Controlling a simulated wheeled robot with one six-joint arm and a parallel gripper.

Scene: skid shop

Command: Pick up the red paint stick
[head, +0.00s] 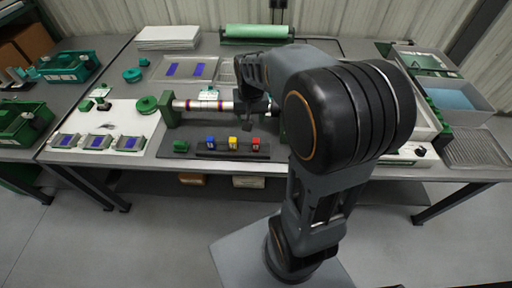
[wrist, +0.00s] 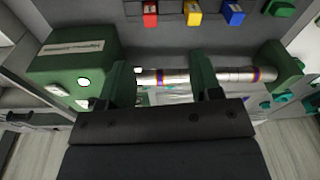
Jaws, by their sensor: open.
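The red paint stick (head: 256,144) stands at the right end of a short row on a dark mat, beside a yellow one (head: 233,142) and a blue one (head: 210,142). In the wrist view the red stick (wrist: 150,13) is at the top edge, partly cut off, with the yellow (wrist: 193,12) and blue (wrist: 233,12) to its right. My gripper (wrist: 163,80) is open, with its two green fingers apart and empty. The fingers overlap a banded metal shaft in that view and are clear of the red stick. In the head view my arm hides most of the gripper.
The banded shaft (head: 205,105) lies horizontally behind the sticks, held at its left by a green stand (head: 168,109). A green block (head: 181,146) sits left of the blue stick. Trays and bins (head: 461,103) fill the right side. The table's front edge is close to the mat.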

